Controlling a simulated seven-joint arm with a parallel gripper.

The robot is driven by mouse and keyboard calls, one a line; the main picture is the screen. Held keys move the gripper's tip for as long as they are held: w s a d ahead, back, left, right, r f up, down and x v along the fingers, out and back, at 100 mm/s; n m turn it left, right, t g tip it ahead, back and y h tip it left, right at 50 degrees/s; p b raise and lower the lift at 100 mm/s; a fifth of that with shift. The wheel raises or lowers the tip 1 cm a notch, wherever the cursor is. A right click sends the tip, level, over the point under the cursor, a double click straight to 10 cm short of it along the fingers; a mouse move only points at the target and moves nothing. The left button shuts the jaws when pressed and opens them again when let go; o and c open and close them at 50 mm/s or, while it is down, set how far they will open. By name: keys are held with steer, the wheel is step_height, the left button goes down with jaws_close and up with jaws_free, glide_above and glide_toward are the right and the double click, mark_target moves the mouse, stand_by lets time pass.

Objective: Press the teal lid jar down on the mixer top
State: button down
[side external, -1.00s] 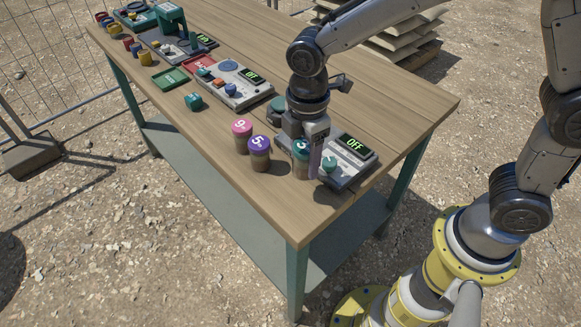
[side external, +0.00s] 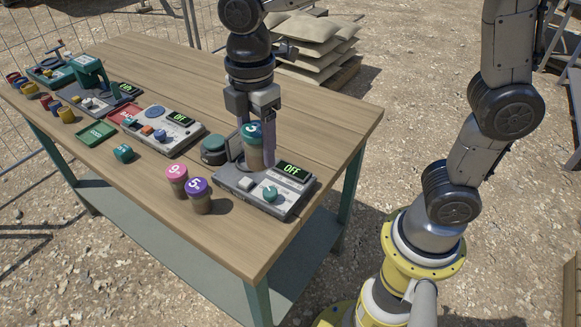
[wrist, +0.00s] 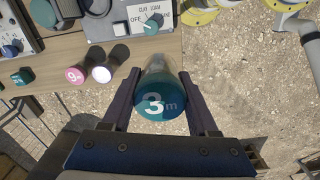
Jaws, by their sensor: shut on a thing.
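The teal lid jar (side external: 253,157) is in my gripper, upright, with its brown body below the lid. In the wrist view its teal lid (wrist: 160,104), marked "3 m", sits between the two fingers. In the wrist view part of the mixer (wrist: 125,22) shows beyond the jar.
A pink lid jar (side external: 176,181) and a purple lid jar (side external: 198,195) stand left of the mixer. A dark green round container (side external: 213,150) stands behind it. Another grey device (side external: 165,130), a green tray (side external: 95,134) and a teal block (side external: 123,153) lie further left.

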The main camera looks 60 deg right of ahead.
steer(key=w+r, duration=0.1)
steer(key=w, duration=0.6)
steer(key=m, duration=0.4)
glide_above(214, 141)
steer(key=shift+w+d+f, duration=0.1)
steer(key=shift+f, duration=6.25)
steer(key=shift+f, duration=1)
steer(key=shift+r, duration=0.1)
step_height(214, 141, up, 7)
